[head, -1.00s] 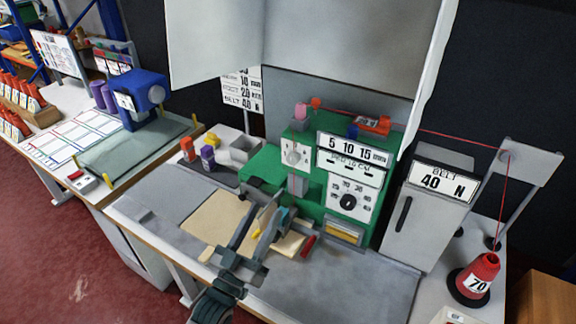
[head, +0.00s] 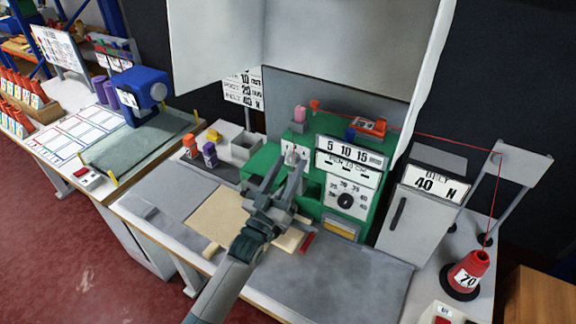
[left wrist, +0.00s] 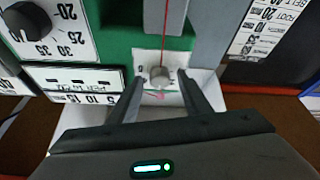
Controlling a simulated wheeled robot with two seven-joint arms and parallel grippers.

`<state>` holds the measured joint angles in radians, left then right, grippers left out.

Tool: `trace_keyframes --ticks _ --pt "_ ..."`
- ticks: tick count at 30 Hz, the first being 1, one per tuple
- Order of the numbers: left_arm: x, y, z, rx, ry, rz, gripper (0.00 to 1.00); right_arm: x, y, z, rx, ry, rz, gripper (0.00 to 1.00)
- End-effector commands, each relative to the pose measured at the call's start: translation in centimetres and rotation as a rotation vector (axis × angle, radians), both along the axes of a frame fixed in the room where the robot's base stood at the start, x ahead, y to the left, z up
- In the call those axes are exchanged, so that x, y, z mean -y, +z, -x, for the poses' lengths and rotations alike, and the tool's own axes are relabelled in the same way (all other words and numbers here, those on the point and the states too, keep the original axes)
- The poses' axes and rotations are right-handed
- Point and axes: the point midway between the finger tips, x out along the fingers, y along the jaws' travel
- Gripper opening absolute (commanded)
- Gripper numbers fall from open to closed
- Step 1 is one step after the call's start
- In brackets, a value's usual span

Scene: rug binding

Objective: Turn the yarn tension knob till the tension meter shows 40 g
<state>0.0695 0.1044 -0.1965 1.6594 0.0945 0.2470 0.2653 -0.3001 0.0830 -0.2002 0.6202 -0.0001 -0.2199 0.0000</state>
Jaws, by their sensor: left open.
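The green binding machine (head: 265,160) carries a pale plate with a small round grey knob (left wrist: 159,76), which seems to be the yarn tension knob. In the head view that plate (head: 294,150) is partly behind my fingers. My left gripper (head: 284,170) is open, with its fingers pointing at the plate. In the left wrist view the knob lies between the two fingertips; whether they touch it I cannot tell. An orange unit with a small white display (head: 370,127), perhaps the tension meter, sits on top; its reading is too small to tell. My right gripper is out of view.
A black dial (head: 345,201) is on the machine's front. Red yarn runs from the machine top over a stand (head: 522,162) to a red cone (head: 468,272) marked 70. A grey BELT box (head: 412,215) stands to the right. Beige cloth (head: 216,216) lies on the table.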

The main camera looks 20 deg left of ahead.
Motion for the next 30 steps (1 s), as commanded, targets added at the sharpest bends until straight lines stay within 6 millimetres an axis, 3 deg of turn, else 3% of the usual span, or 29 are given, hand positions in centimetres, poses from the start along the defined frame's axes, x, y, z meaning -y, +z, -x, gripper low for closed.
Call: trace_keyframes --ticks 9,14,15,30 --pt "0.04 0.01 -0.11 0.000 0.000 0.000 0.44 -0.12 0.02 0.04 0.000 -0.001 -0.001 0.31" --pt "0.03 0.00 -0.10 0.000 0.000 0.000 0.06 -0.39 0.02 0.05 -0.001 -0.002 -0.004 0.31" --pt "0.03 0.00 -0.10 0.000 0.000 0.000 0.03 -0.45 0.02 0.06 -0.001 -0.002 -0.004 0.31" --pt "-0.09 -0.11 -0.11 0.022 0.000 -0.083 0.03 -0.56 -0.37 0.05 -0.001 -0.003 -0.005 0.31"
